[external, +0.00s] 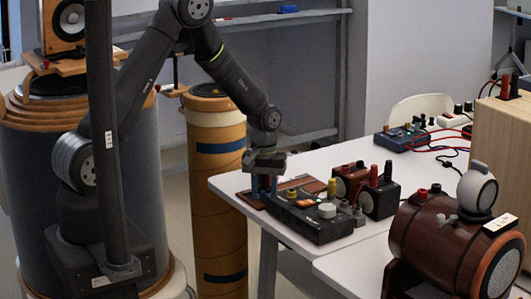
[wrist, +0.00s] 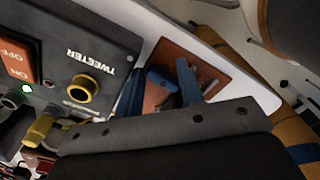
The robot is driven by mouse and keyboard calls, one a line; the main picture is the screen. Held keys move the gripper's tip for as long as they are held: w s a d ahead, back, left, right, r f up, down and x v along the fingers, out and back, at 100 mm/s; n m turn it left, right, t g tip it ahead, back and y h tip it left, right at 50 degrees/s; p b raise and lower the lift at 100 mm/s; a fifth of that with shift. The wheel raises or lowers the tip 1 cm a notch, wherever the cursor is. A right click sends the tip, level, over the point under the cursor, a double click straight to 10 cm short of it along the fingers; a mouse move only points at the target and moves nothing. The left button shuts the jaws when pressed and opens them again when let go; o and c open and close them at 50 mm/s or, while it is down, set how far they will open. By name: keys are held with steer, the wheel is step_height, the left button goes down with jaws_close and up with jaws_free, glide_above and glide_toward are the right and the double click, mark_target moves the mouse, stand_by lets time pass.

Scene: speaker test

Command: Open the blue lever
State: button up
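My gripper (external: 264,189) points down over a brown board (external: 307,185) at the near left corner of the white table. In the wrist view, its two blue fingers stand apart, with my gripper (wrist: 159,72) open. A blue piece that looks like the lever (wrist: 161,81) lies over the brown board (wrist: 205,65), between the fingers. I cannot tell whether either finger touches it. Metal parts show beside it on the board. In the external view the lever is hidden behind my gripper and the black control box.
The black control box (external: 312,217) with knobs and an orange switch (wrist: 15,60) stands right beside my gripper. Small speaker boxes (external: 380,195) and a brown barrel-shaped speaker (external: 445,245) are further right. A tall tan column (external: 216,165) stands left of the table (external: 228,184).

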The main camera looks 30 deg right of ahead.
steer(key=shift+m, duration=0.3)
stand_by(0.5)
steer(key=r, duration=0.1)
steer(key=d+r, duration=0.1)
steer(key=shift+s+r+m, duration=0.1)
steer(key=shift+r+m, duration=0.2)
steer(key=shift+r, duration=0.05)
steer(key=shift+s+r+m, duration=0.15)
steer(key=shift+s+m, duration=0.1)
steer(key=shift+m, duration=0.45)
steer(key=s+r+m, duration=0.1)
steer(key=r+m, duration=0.1)
steer(key=m, duration=0.2)
steer(key=s+r+m+t, duration=0.1)
steer(key=r+m, duration=0.1)
steer(key=m, duration=0.3)
steer(key=s+r+m+t, duration=0.1)
steer(key=r+m, duration=0.1)
steer(key=m, duration=0.2)
steer(key=shift+s+a+r+m, duration=0.2)
steer(key=shift+a+r+m, duration=0.1)
steer(key=shift+m, duration=0.1)
step_height(320, 180, up, 6)
steer(key=s+m+t, duration=0.2)
steer(key=m, duration=1)
steer(key=shift+h, duration=0.3)
steer(key=x, duration=1.7)
steer(key=shift+w+a+r, duration=0.15)
steer(key=shift+w+a, duration=0.15)
steer(key=shift+c, duration=0.4)
